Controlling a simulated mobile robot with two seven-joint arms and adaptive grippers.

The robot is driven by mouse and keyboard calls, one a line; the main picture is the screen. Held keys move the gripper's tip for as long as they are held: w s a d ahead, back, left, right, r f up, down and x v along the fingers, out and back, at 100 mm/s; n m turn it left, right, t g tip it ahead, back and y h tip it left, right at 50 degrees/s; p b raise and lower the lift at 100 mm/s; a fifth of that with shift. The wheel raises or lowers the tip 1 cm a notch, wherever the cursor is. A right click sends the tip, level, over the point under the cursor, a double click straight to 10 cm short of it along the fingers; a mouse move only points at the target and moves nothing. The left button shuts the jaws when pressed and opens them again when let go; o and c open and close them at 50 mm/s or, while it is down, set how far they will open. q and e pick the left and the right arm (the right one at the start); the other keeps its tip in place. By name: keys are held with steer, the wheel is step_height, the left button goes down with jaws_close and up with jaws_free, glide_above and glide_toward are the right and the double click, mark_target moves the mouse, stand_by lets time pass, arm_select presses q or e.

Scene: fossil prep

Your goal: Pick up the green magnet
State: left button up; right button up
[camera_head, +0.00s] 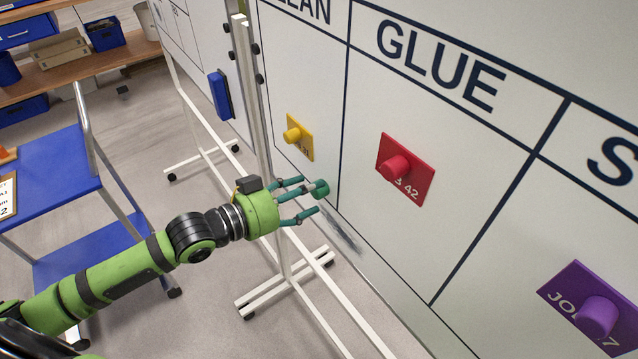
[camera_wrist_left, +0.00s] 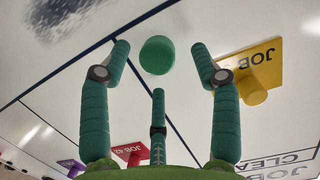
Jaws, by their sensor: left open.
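The green magnet (camera_head: 321,190) is a round knob on the whiteboard (camera_head: 366,240), low in the first visible columns, left of the red magnet. In the left wrist view the magnet (camera_wrist_left: 157,55) is ahead, framed between the spread fingertips. My left gripper (camera_head: 308,196) is open, with its three teal fingers pointing at the board around the green magnet. The fingers are not closed on it; whether any touches it or the board I cannot tell. My right gripper is not in view.
A yellow magnet (camera_head: 299,138), a red magnet (camera_head: 406,169) and a purple magnet (camera_head: 590,308) sit on the board. The board has a white stand (camera_head: 285,280). A blue cart (camera_head: 60,185) stands left, with a workbench (camera_head: 85,65) behind.

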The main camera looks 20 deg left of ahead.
arm_select(q)
steer(key=shift+x, duration=0.75)
steer(key=shift+s, duration=0.1)
steer(key=c, duration=1.1)
steer(key=shift+r, duration=0.15)
step_height(320, 180, up, 7)
steer(key=shift+s+a+f+b, duration=0.1)
steer(key=shift+s+a+b, duration=0.05)
steer(key=shift+b, duration=0.8)
steer(key=f+p+v, duration=0.1)
steer(key=p+v, duration=0.3)
steer(key=v, duration=0.2)
steer(key=f+p+v, duration=0.1)
steer(key=p+v, duration=0.3)
steer(key=v, duration=0.3)
steer(key=f+p+v, duration=0.1)
steer(key=p+v, duration=0.4)
steer(key=v, duration=0.1)
steer(key=shift+s+a+f, duration=0.25)
steer(key=shift+s+f, duration=0.1)
steer(key=shift+s, duration=0.05)
